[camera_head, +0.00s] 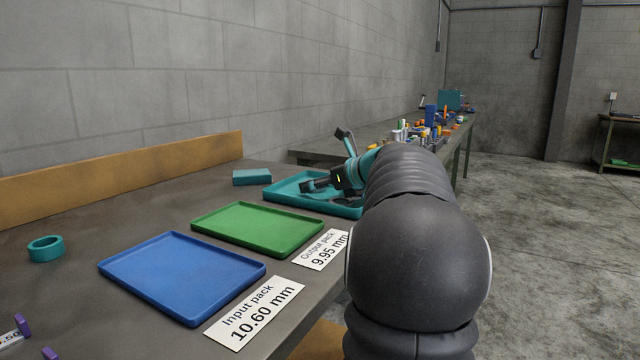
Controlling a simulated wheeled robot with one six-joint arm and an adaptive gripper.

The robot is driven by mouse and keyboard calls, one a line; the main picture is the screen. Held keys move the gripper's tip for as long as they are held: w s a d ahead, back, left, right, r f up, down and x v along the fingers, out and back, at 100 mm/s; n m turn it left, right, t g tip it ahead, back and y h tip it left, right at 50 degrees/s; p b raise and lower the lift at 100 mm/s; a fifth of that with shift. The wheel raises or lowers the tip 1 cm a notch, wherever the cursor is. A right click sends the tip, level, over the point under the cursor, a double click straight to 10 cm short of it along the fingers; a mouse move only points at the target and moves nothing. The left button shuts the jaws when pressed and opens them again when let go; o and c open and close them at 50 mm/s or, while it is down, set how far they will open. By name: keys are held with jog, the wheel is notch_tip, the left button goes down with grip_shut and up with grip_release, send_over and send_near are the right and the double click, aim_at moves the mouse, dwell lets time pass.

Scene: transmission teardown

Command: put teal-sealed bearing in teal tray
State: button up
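The teal tray (283,197) lies on the bench beyond the green tray. My gripper (322,160) is over it, with its two dark fingers spread wide apart: one points up, the other reaches low over the tray. I see nothing between the fingers. A small dark grey shape shows in the tray below the lower finger, partly hidden; I cannot tell whether it is the teal-sealed bearing or part of my gripper. A teal ring (46,248) lies at the far left of the bench. My arm hides the right part of the tray.
The green tray (257,229) and blue tray (182,277) are empty, with labels "Output pack 9.95 mm" (322,250) and "Input pack 10.60 mm" (254,313) beside them. A farther bench holds several colourful parts (430,130).

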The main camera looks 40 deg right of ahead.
jog(key=shift+r, duration=0.1)
jog(key=shift+s+r, duration=0.1)
jog(key=shift+r, duration=0.05)
jog(key=v, duration=1.1)
jog(key=shift+s+d+r, duration=0.1)
jog(key=shift+s, duration=0.25)
